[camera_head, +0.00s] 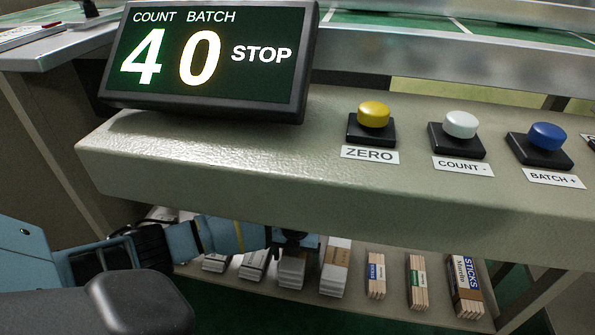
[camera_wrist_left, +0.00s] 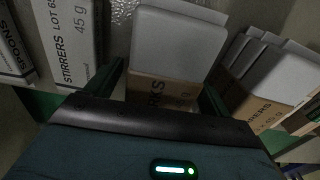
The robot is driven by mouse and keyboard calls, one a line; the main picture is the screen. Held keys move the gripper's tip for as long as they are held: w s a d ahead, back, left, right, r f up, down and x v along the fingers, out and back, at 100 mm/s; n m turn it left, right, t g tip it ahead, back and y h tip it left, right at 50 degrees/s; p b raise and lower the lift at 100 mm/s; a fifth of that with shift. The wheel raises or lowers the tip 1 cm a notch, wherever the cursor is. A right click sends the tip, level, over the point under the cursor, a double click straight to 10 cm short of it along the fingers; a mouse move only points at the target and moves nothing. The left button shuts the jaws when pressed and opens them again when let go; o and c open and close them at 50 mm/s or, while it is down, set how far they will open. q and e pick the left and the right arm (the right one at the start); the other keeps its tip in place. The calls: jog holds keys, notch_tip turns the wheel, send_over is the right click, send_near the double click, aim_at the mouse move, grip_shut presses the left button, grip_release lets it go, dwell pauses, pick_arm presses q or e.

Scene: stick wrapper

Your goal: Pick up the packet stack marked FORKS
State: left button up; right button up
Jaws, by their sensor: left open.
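The FORKS packet stack (camera_wrist_left: 165,92) shows in the left wrist view as white packets with a brown band; only "RKS" of its marking is readable. My left gripper (camera_wrist_left: 161,86) is open, with one dark finger on each side of this stack. Whether the fingers touch it I cannot tell. In the head view my left gripper (camera_head: 292,241) is under the counter, over the row of stacks on the lower shelf. A white stack (camera_head: 291,272) shows just below it, its marking unreadable there. My right gripper is not in view.
A STIRRERS stack (camera_wrist_left: 75,40) and a SPOONS stack (camera_wrist_left: 12,52) stand left of the fingers; another banded stack (camera_wrist_left: 262,75) is close on the right. The counter (camera_head: 235,165) overhangs the shelf. A STICKS stack (camera_head: 465,285) stands at the shelf's right end.

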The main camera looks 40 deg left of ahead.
pick_arm(q)
jog(key=c, duration=1.1)
jog(key=shift+c, duration=0.2)
jog(key=shift+r, duration=0.1)
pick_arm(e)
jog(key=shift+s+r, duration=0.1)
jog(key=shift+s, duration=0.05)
